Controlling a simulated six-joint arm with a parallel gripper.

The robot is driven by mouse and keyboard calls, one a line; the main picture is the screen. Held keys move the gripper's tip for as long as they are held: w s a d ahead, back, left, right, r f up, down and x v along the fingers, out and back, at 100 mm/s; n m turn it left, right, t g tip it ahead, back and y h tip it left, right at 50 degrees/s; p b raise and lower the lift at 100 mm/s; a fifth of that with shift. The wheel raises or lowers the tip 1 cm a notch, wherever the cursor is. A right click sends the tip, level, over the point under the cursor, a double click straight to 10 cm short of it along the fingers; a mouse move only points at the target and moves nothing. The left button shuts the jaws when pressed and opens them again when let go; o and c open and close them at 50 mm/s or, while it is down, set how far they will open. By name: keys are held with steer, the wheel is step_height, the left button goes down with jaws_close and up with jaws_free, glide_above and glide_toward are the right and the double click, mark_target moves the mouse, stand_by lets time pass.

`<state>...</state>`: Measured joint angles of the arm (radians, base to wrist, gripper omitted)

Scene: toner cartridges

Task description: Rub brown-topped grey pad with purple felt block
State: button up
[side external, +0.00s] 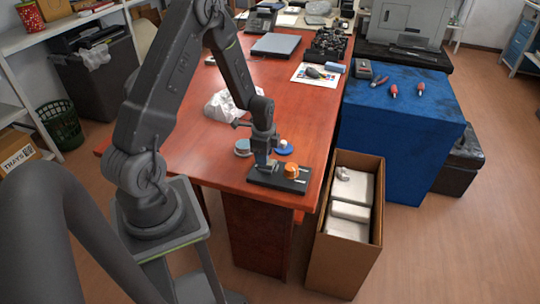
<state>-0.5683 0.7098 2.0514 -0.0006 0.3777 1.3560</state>
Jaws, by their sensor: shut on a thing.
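My gripper (264,165) points down over a black tray (265,183) at the table's near end. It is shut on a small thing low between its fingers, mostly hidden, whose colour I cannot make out. An orange-brown round piece (291,171) sits on the tray, just right of my gripper. A grey round pad (242,148) lies behind and left of the gripper; I cannot tell whether its top is brown. A blue disc (284,151) with a pale knob lies behind and right. I cannot clearly pick out a purple felt block.
Crumpled white cloth (222,106) lies on the red table (185,150), behind my gripper. A printed sheet (301,79) and a blue block (335,68) lie farther back. An open cardboard box (333,262) stands right of the table, beside a blue-covered table (400,120) with tools.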

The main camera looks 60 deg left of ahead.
steer(key=shift+s+a+r, duration=0.1)
steer(key=shift+s+a, duration=0.15)
steer(key=shift+d+r, duration=0.1)
steer(key=shift+r, duration=3.9)
